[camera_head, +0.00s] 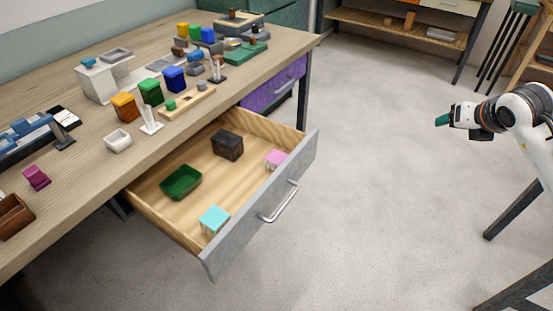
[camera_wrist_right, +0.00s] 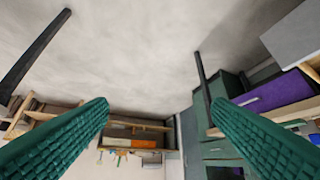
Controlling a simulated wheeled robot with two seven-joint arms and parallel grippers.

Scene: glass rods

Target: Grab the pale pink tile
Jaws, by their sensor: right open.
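The pale pink tile (camera_head: 276,158) is in the open drawer (camera_head: 245,190), at its far right corner close to the front panel. My right gripper (camera_head: 443,120) is in the air over the floor, to the right of the drawer and well apart from the tile. In the right wrist view its two green fingers (camera_wrist_right: 160,130) are spread wide with nothing between them. The tile does not show in the right wrist view. My left gripper is in neither view.
The drawer also holds a dark box (camera_head: 228,145), a green tray (camera_head: 181,183) and a cyan tile (camera_head: 214,219). The workbench (camera_head: 60,200) above carries blocks, small bins and holders. The floor (camera_head: 390,200) between drawer and right arm is clear.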

